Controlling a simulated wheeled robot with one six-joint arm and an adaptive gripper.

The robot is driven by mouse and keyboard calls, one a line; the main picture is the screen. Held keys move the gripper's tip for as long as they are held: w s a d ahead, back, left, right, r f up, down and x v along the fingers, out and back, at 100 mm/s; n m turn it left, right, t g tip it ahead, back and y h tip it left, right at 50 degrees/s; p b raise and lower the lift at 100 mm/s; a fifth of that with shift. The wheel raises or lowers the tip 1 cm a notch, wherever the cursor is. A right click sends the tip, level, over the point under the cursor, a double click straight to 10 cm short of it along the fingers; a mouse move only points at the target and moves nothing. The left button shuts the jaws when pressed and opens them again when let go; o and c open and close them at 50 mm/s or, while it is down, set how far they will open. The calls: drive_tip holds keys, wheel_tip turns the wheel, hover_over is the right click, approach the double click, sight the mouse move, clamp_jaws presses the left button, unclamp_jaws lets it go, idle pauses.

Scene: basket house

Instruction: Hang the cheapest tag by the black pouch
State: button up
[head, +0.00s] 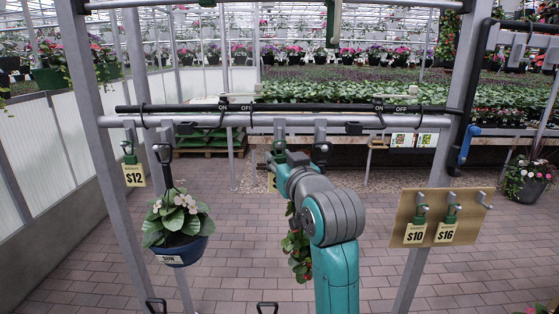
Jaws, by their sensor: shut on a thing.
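My gripper (281,160) is at the middle of the grey rail, below a hook, seen from behind and mostly hidden by my arm. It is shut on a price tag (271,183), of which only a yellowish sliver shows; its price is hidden. A $12 tag (134,176) hangs from the rail's left hook. A $10 tag (414,234) and a $16 tag (446,233) hang on the tan board (480,218) at right. A black hanger (321,153) hangs right of my gripper. A leafy red-flowered plant (299,256) shows below; its container is hidden, so I cannot confirm a black pouch.
A dark blue pot (184,250) with pale flowers hangs left of centre. The grey rail (230,121) spans two grey posts, with a black bar above it. A blue-handled item (467,146) is at the right post. Open brick floor lies below.

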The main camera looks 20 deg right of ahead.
drive_tip(key=shift+w, duration=0.1)
drive_tip(key=shift+w+d, duration=0.2)
drive_tip(key=shift+w, duration=0.35)
drive_tip(key=shift+w+d, duration=0.2)
drive_tip(key=shift+w, duration=0.35)
drive_tip(key=shift+w, duration=0.1)
drive_tip(key=shift+w+d, duration=0.2)
drive_tip(key=shift+w, duration=0.05)
drive_tip(key=shift+c, duration=0.3)
drive_tip(key=shift+w+a, duration=0.15)
drive_tip(key=shift+a, duration=0.05)
